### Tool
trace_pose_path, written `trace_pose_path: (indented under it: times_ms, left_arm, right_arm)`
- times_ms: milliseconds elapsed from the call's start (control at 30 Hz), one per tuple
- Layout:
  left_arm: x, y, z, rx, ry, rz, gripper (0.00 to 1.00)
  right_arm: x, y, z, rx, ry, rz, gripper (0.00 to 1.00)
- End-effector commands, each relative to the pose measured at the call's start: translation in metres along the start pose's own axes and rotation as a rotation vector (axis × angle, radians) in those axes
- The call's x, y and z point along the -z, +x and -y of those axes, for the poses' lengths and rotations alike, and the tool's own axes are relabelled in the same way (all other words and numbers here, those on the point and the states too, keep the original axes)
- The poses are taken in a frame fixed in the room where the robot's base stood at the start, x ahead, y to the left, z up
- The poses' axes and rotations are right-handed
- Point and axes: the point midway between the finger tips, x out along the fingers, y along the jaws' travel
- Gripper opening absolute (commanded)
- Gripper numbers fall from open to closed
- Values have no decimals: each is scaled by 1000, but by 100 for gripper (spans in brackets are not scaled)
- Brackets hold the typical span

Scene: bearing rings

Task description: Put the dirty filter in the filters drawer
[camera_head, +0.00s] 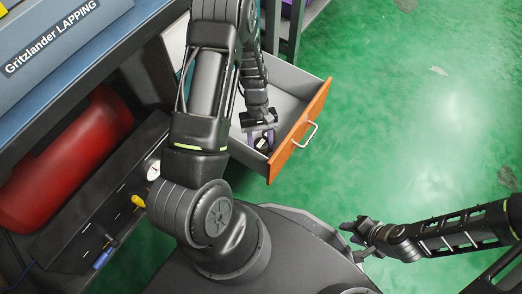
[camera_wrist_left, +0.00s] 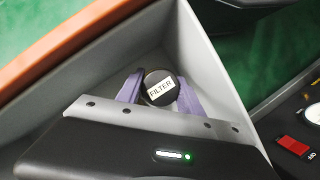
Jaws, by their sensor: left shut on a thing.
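The filter is a dark round piece with a white label reading "FILTER" (camera_wrist_left: 159,88) in the left wrist view. My left gripper (camera_wrist_left: 158,92) is shut on it with its purple-grey fingers on both sides. In the head view my left gripper (camera_head: 262,140) reaches down inside the open drawer (camera_head: 299,136), near its front corner, and the filter is mostly hidden there. The drawer has grey walls, an orange wooden front and a metal handle. I cannot tell whether the filter touches the drawer floor. My right gripper (camera_head: 362,231) is away from the drawer at the lower right; its jaw opening is unclear.
A blue machine labelled "Gritzlander LAPPING" (camera_head: 66,38) stands at the upper left. Below it are a red tank (camera_head: 64,160) and a black unit with a gauge (camera_head: 152,169) and a yellow fitting. The green floor (camera_head: 420,110) right of the drawer is clear.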

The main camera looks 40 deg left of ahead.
Motion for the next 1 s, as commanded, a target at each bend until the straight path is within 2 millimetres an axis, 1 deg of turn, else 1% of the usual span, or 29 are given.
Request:
trace_pose_path:
  times_ms: [33,100,233,533,667,700,800,1000]
  left_arm:
    - [3,9,0,1,0,1,1]
    - [8,20,1,2,0,1,1]
    - [14,36,1,1,-1,1,1]
    - [15,37,0,0,-1,0,1]
    - [17,41,0,0,-1,0,1]
    - [16,40,0,0,0,0,45]
    - [16,40,0,0,0,0,53]
    - [16,40,0,0,0,0,53]
  right_arm:
    - [0,5,-2,0,0,-1,36]
    - [1,10,-3,0,0,-4,36]
    - [2,16,-5,0,1,-8,36]
    - [2,16,-5,0,1,-9,36]
    - [2,19,-6,0,1,-9,36]
    - [2,19,-6,0,1,-10,36]
    - [2,18,-5,0,1,-10,36]
    - [2,18,-5,0,1,-9,36]
